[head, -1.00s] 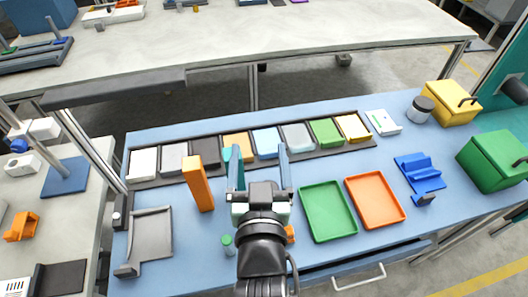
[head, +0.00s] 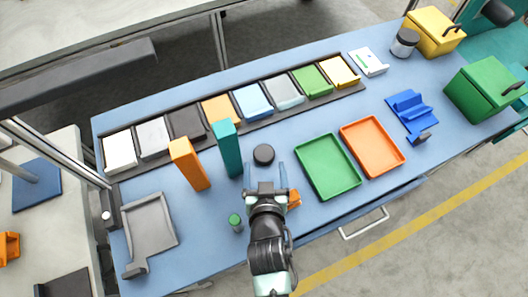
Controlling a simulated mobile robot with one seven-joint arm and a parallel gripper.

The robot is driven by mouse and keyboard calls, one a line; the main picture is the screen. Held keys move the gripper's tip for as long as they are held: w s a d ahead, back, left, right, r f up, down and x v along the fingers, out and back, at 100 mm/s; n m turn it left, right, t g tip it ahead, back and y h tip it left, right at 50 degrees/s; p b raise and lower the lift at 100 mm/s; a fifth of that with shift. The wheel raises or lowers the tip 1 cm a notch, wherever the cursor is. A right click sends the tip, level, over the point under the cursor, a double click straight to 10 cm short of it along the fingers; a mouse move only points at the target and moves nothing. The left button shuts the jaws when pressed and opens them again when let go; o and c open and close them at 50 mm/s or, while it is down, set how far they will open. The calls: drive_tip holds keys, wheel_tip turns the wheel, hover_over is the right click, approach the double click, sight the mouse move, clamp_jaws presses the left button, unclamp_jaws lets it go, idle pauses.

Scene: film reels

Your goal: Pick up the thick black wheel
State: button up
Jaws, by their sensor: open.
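The thick black wheel (head: 263,154) is a short dark disc lying flat on the blue table, near its middle. My gripper (head: 265,172) is open and empty. Its two pale blue fingers point toward the far side of the table, with the wheel just beyond and between their tips in the picture. I cannot tell how high the fingers are above the table. The wheel is fully visible.
A teal block (head: 227,149) and an orange block (head: 189,165) stand upright left of the wheel. A green tray (head: 328,167) lies to the right, beside an orange tray (head: 372,147). A green-topped cylinder (head: 236,222) and a partly hidden orange piece (head: 294,199) flank my arm.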

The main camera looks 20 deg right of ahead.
sight(264, 155)
drive_tip(key=shift+x, duration=2.8)
drive_tip(key=shift+a, duration=0.1)
drive_tip(key=c, duration=1.1)
drive_tip(key=shift+c, duration=0.3)
drive_tip(key=shift+r, duration=0.2)
